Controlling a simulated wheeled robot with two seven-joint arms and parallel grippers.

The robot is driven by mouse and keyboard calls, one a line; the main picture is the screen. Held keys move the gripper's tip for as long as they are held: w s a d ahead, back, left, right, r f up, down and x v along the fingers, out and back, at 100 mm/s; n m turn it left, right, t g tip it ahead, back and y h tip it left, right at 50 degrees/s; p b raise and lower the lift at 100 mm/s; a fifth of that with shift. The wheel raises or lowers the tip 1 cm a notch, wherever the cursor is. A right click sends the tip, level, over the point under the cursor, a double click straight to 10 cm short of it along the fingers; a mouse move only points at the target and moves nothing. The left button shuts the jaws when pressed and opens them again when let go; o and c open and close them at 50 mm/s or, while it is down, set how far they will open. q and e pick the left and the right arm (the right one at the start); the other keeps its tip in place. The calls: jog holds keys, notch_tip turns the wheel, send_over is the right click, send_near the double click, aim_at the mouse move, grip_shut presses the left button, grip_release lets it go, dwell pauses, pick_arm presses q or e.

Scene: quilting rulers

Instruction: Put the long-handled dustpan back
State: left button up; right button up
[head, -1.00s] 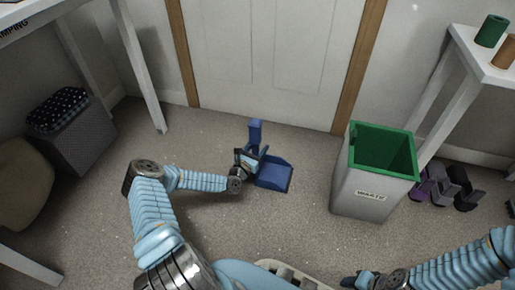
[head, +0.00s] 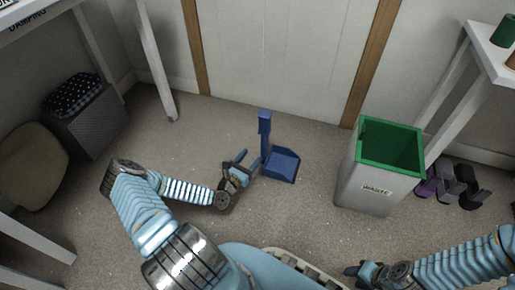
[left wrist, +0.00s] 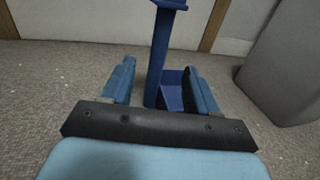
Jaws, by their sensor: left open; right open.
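The blue long-handled dustpan (head: 281,164) stands on the carpet in front of the door, its handle upright with a block-like grip at the top. In the left wrist view the dustpan's handle (left wrist: 159,60) rises just beyond the fingers, with part of the pan low behind it. My left gripper (head: 244,166) is open and empty, just left of the handle in the head view. In the left wrist view the handle lines up between the fingertips, and no finger is closed on it. My right gripper (head: 352,277) is at the bottom edge, away from the dustpan, and looks open and empty.
A grey waste bin (head: 370,190) with a green rim stands right of the dustpan. Dark and purple objects (head: 452,183) lie beside it under a white table (head: 494,48). A grey basket (head: 91,125) and beige seat (head: 30,165) are at left. Carpet around the dustpan is clear.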

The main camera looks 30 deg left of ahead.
pick_arm(q)
jog(key=s+d+f+m+g+h, duration=0.25)
jog(key=d+m+g, duration=0.25)
jog(key=d+m, duration=0.5)
jog(key=s+d+f+m+g+h, duration=0.15)
jog(key=d+m+g+h, duration=0.25)
jog(key=d+m, duration=0.55)
jog(key=s+d+r+m+g+y, duration=0.1)
jog(key=s+d+m+g, duration=0.2)
jog(key=s+m, duration=0.4)
jog(key=s+d+r+m+g+y, duration=0.1)
jog(key=s+d+r+m+g, duration=0.1)
jog(key=s+m+g, duration=0.3)
jog(key=s+d+m, duration=0.1)
jog(key=s+m, duration=0.1)
jog(key=s, duration=0.1)
jog(key=shift+r+m, duration=0.2)
jog(key=shift+m, duration=0.15)
